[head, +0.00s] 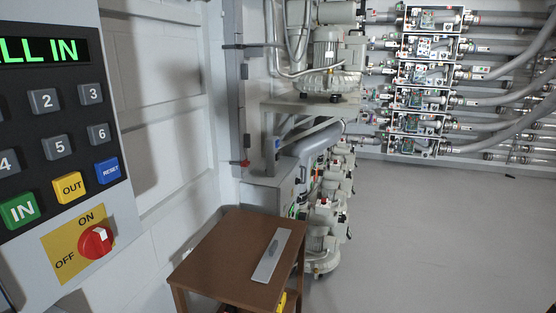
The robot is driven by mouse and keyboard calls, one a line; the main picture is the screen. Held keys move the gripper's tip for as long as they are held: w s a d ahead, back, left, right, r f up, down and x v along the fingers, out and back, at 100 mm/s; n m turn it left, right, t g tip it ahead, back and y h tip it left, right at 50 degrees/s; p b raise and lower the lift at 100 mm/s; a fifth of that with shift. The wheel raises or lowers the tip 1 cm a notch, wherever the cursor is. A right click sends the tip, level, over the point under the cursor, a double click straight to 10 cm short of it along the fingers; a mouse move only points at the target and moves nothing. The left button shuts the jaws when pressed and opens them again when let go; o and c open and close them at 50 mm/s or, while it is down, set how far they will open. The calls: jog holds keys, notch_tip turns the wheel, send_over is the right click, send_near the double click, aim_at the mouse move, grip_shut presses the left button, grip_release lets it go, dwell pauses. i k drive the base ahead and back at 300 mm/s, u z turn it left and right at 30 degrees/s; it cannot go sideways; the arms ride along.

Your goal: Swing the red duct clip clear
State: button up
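A small red piece (245,163) shows low on the grey vertical duct (243,110) by the wall, left of the blower stand. It may be the red duct clip; it is too small to tell its shape or whether it is closed across the duct. My gripper is not in view.
A control panel (60,125) with buttons and a red ON/OFF knob (96,242) fills the left. A brown table (215,262) with a flat metal plate (271,256) stands in front of the duct. Blowers (328,60) stand behind. The grey floor (440,230) at right is clear.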

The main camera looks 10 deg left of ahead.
aim_at(244, 163)
jog(key=u, duration=0.4)
jog(key=i, duration=0.85)
jog(key=u, duration=0.65)
